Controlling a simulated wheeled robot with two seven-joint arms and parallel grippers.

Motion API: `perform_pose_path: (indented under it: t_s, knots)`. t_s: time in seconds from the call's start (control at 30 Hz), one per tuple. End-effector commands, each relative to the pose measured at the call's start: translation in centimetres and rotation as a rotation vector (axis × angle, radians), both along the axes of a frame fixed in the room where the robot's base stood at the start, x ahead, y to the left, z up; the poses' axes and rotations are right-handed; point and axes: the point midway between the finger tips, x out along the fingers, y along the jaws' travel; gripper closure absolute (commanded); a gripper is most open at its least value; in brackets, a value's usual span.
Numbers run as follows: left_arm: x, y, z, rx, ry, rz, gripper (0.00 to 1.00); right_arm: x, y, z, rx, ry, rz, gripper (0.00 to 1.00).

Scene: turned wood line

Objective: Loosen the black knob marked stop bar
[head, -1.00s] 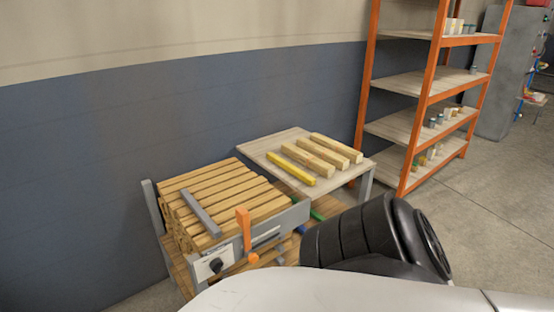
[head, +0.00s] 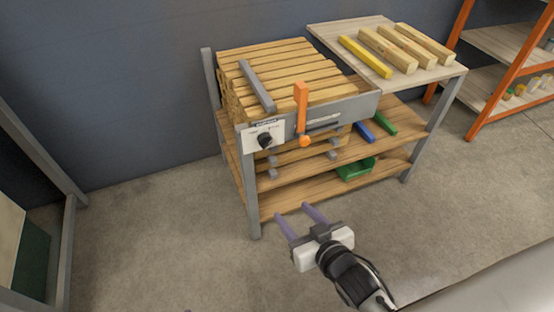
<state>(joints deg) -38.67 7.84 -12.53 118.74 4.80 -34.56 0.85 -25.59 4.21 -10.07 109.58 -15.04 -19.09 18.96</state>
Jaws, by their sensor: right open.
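The black knob (head: 265,140) sits on a white label plate (head: 252,133) at the front left corner of the wooden stand. The small print on the plate is too small to read. A grey bar (head: 257,86) lies across the stacked wood strips (head: 290,62) above it. An orange lever (head: 301,106) stands upright on the grey front rail, right of the knob. My right gripper (head: 302,212) is open and empty, in front of the stand and well below the knob, with its two purple fingers pointing toward the stand. My left gripper is not in view.
A side table (head: 335,38) at the back right holds a yellow bar (head: 365,57) and several wood blanks. A green bin (head: 356,169) is on the stand's lower shelf. An orange shelf rack (head: 500,75) is at far right. The floor in front is clear.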

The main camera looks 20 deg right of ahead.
Motion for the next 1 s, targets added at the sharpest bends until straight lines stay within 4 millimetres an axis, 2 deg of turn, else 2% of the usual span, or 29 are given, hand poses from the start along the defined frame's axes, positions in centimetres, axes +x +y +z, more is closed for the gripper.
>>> perform_pose_path:
  t_s: [0.03,0.1,0.23,0.33,0.53,0.67,1.0]
  knots:
    - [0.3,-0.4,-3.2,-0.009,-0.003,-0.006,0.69,2.5,-0.3,-1.7,0.010,-0.074,-0.022,0.49]
    - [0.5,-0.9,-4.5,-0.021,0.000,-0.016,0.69,5.1,-0.7,-0.9,0.026,-0.167,-0.047,0.49]
    - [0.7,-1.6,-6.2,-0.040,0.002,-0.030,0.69,8.6,-0.9,0.7,0.055,-0.305,-0.069,0.49]
    - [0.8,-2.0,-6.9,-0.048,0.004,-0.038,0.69,10.2,-0.9,2.0,0.073,-0.376,-0.076,0.49]
    - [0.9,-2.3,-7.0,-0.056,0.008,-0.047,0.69,11.8,-0.9,3.4,0.085,-0.431,-0.077,0.49]
    - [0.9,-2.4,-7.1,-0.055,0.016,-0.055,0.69,13.4,-0.8,3.5,0.086,-0.432,-0.078,0.49]
    - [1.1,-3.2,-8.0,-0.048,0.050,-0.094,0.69,19.5,-0.7,3.4,0.084,-0.430,-0.078,0.49]
